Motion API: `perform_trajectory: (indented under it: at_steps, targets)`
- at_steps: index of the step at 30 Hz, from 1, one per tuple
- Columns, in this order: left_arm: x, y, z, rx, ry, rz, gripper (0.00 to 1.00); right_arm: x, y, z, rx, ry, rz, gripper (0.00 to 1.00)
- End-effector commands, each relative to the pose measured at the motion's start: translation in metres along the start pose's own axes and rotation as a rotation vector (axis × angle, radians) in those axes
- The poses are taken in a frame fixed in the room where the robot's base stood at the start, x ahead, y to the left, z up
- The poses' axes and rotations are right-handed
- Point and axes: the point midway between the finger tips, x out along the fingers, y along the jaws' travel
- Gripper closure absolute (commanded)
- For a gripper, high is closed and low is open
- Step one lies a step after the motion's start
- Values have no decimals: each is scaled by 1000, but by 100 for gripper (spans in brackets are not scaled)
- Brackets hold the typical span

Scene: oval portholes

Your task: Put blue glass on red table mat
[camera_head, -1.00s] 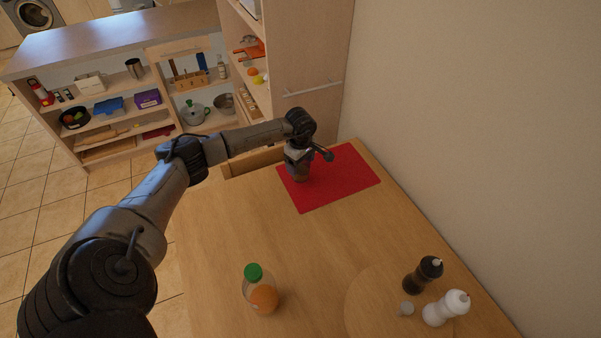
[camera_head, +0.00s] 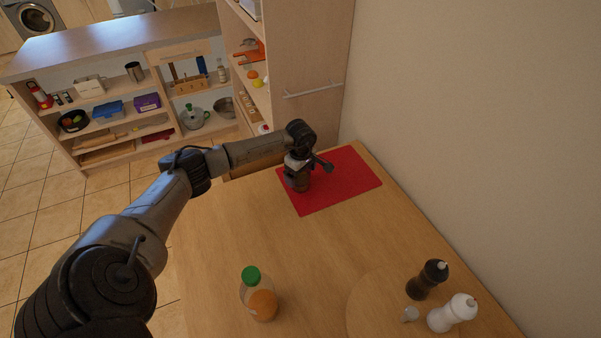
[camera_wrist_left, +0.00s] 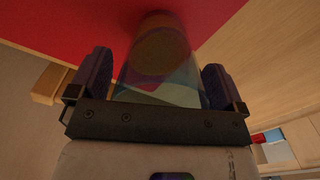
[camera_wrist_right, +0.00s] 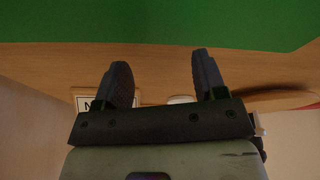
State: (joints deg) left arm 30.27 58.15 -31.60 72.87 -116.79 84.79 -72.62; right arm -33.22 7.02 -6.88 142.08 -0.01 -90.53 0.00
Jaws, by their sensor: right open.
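The red table mat (camera_head: 335,185) lies flat at the far end of the wooden table; it fills the top of the left wrist view (camera_wrist_left: 70,25). My left gripper (camera_head: 297,181) is over the mat's left part. In the left wrist view its two fingers (camera_wrist_left: 158,88) are on either side of the see-through bluish glass (camera_wrist_left: 160,90), shut on it. In the head view the glass is mostly hidden by the gripper; I cannot tell whether its base touches the mat. My right gripper (camera_wrist_right: 158,85) is open and empty, seen only in the right wrist view.
A green-capped bottle (camera_head: 258,295) stands at the near left of the table. The wall borders the right side. A green surface (camera_wrist_right: 160,25) shows in the right wrist view.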

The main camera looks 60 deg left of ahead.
Motion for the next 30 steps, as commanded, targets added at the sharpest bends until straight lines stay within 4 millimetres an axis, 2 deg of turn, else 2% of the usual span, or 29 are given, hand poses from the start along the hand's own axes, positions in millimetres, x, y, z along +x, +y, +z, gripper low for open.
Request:
perform_trajectory:
  at_steps: [9,14,20,30]
  targets:
    - [-1,0,0,0,0,0,0,-1,-1,-1,3,1,-2,35]
    - [-8,0,0,0,0,0,0,-6,-1,-2,5,1,-4,35]
    - [-33,0,0,0,0,1,0,-21,-1,-7,5,1,-4,35]
    - [-96,0,-1,0,1,2,0,-56,1,-18,4,1,-3,35]
